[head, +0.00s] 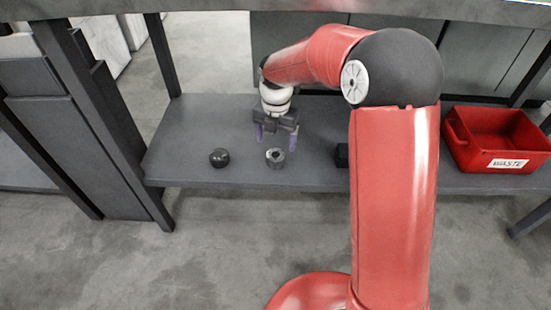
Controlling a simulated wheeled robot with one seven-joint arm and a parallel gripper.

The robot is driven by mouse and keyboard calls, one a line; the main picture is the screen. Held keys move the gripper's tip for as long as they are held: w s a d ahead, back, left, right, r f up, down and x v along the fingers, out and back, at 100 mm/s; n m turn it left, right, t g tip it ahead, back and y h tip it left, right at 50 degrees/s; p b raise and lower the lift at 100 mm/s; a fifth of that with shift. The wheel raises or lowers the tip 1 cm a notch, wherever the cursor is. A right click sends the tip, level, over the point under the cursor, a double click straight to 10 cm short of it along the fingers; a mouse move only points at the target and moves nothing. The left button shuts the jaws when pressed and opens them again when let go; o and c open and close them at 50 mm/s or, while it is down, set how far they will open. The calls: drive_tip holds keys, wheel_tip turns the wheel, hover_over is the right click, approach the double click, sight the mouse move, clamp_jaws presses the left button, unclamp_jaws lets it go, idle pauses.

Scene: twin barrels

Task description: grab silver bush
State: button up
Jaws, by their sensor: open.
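The silver bush (275,158) is a small grey ring-like part with a dark hole, lying on the dark grey shelf (205,125) near its front edge. My gripper (275,139) points down with its two purple fingers apart and nothing between them. In the head view the fingers sit just above and to either side of the bush. I cannot tell exactly how high the fingertips are over the shelf.
A black ball (219,158) lies left of the bush. A black block (342,156) is to the right, partly hidden by my arm. A red bin marked WASTE (463,150) stands at the shelf's right. Dark uprights (100,110) stand at the left.

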sight(276, 154)
drive_tip(key=f+b, duration=0.1)
drive_tip(key=f, duration=0.2)
drive_tip(key=f+b, duration=0.1)
drive_tip(key=f, duration=0.3)
drive_tip(key=shift+w+a+f, duration=0.1)
drive_tip(key=shift+w+f, duration=0.1)
drive_tip(key=shift+f, duration=0.05)
drive_tip(key=c, duration=1.3)
drive_tip(key=shift+r, duration=0.1)
